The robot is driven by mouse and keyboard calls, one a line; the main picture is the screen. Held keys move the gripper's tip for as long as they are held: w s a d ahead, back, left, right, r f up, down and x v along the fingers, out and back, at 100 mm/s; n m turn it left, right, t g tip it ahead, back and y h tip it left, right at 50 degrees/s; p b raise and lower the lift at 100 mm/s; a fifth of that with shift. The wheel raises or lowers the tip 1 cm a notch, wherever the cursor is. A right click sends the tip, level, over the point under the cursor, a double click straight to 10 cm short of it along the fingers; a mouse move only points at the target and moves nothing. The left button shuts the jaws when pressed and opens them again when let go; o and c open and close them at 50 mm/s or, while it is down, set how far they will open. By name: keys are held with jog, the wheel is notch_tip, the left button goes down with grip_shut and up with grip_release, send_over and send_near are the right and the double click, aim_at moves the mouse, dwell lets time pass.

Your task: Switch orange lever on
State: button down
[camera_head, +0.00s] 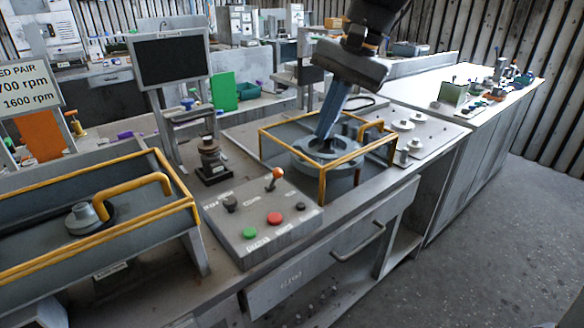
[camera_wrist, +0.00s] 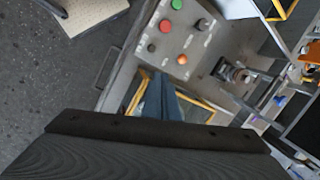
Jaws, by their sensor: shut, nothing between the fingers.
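The orange lever (camera_head: 275,176) is a short stick with an orange ball tip on the grey sloped control panel (camera_head: 225,222). In the head view its ball leans up and to the right. In the wrist view the orange ball (camera_wrist: 182,59) is seen nearly end-on, so its tilt is hard to tell there. My gripper (camera_head: 324,134) points down over the yellow-railed housing to the right of the panel, apart from the lever. Its blue-grey fingers are together and empty. They also show in the wrist view (camera_wrist: 157,80), below the panel.
The panel also bears a green button (camera_head: 250,233), a red button (camera_head: 274,218) and black knobs (camera_head: 230,203). Yellow rails (camera_head: 322,178) surround the housing under my gripper. A monitor (camera_head: 170,60) and a dark post (camera_head: 211,160) stand behind the panel. Floor is clear at right.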

dwell(0.3)
jog(key=p, duration=0.2)
send_near(274, 180)
notch_tip(274, 180, down, 4)
jog(key=s+d, duration=0.2)
jog(key=shift+w+a, duration=0.35)
jog(key=shift+w, duration=0.1)
jog(key=shift+w+r+p, duration=0.1)
jog(key=shift+r+p, duration=0.05)
jog(key=shift+p, duration=0.5)
